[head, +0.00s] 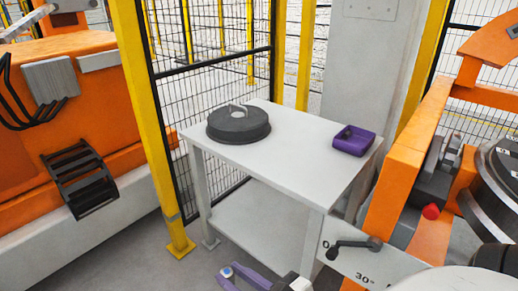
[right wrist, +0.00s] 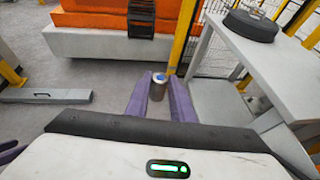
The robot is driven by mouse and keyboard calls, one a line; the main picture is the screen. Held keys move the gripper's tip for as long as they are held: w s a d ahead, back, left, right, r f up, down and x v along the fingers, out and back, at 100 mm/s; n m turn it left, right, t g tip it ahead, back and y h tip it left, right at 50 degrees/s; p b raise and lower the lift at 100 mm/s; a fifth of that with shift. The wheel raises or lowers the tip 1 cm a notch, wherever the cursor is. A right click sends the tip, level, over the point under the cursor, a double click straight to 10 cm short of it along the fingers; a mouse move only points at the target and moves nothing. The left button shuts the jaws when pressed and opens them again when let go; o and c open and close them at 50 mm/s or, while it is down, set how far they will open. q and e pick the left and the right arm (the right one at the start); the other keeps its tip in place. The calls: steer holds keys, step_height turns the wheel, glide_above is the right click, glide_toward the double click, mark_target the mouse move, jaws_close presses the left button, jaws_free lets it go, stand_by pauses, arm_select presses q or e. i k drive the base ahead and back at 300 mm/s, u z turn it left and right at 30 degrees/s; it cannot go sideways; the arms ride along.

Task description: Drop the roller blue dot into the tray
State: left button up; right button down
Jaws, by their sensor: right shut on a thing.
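The roller blue dot (head: 226,271) is a small grey cylinder with a blue dot on its pale top. It also shows in the right wrist view (right wrist: 158,88), upright between the purple fingertips. My right gripper (head: 236,277) is shut on it, low in front of the table and outside its front edge. The purple tray (head: 352,148) sits on the tabletop near its right corner, up and right of the gripper. A dark shape shows inside the tray; I cannot tell what it is. My left gripper does not show clearly in either view.
The pale table (head: 290,150) has a lower shelf (head: 250,222). A dark round disc with a handle (head: 238,124) stands on its left part. A yellow post (head: 150,120) and mesh fence stand behind. An orange machine with a black crank (head: 350,246) borders the table on the right.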

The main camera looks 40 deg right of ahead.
mark_target(358, 145)
steer(key=u, duration=0.1)
steer(key=i, duration=1.6)
steer(key=z, duration=1.5)
steer(key=i, duration=0.7)
steer(key=z, duration=0.7)
steer(key=i, duration=0.5)
steer(key=z, duration=0.05)
